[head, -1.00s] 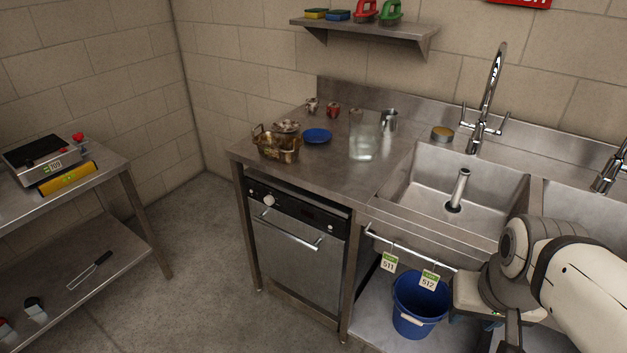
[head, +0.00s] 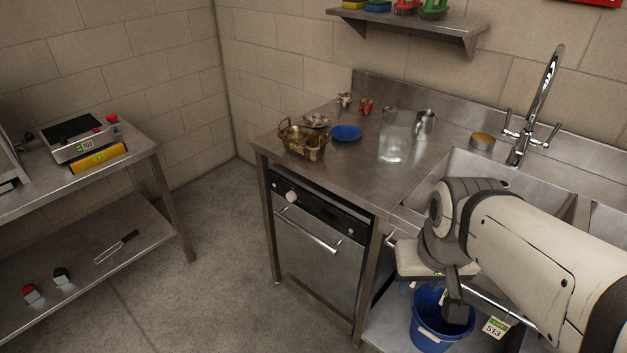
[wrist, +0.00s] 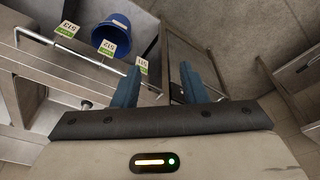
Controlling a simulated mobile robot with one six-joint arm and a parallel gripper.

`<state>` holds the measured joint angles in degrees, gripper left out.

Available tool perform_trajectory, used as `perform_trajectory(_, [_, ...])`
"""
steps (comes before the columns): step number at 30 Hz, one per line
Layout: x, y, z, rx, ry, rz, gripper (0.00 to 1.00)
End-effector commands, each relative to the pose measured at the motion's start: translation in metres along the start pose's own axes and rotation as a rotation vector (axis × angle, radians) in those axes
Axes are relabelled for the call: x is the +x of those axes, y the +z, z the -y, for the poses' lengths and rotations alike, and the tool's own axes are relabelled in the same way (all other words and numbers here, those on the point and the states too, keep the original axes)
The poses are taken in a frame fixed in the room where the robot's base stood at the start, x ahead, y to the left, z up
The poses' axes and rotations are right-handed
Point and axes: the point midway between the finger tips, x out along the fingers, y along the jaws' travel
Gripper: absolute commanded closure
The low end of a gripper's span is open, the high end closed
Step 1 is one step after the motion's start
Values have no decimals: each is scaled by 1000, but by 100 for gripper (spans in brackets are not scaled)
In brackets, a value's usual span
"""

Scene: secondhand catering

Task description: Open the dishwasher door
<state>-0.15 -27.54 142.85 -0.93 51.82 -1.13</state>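The dishwasher (head: 315,255) stands under the left end of the steel counter. Its steel door is shut and upright, with a horizontal bar handle (head: 307,230) below a black control panel (head: 322,212) with a white knob. My gripper (wrist: 160,70) shows two blue fingers apart in the wrist view, with nothing between them. In the head view my arm's end is right of the dishwasher, in front of the sink and apart from the handle. The fingers are mostly hidden there. I cannot make out the handle clearly in the wrist view.
A blue bucket (head: 428,325) stands under the sink; it also shows in the wrist view (wrist: 118,32). Tags (head: 495,327) hang from a rail there. A brass basket (head: 303,143), blue plate (head: 346,132) and clear container (head: 396,138) stand on the counter. The floor (head: 215,290) before the dishwasher is clear.

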Motion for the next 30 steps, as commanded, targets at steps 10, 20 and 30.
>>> perform_trajectory(10, [74, -65, -4, -746, 217, 263, 61])
perform_trajectory(20, [177, -176, 5, -1644, 461, 711, 61])
perform_trajectory(30, [310, -280, 88, -2370, 707, 1379, 61])
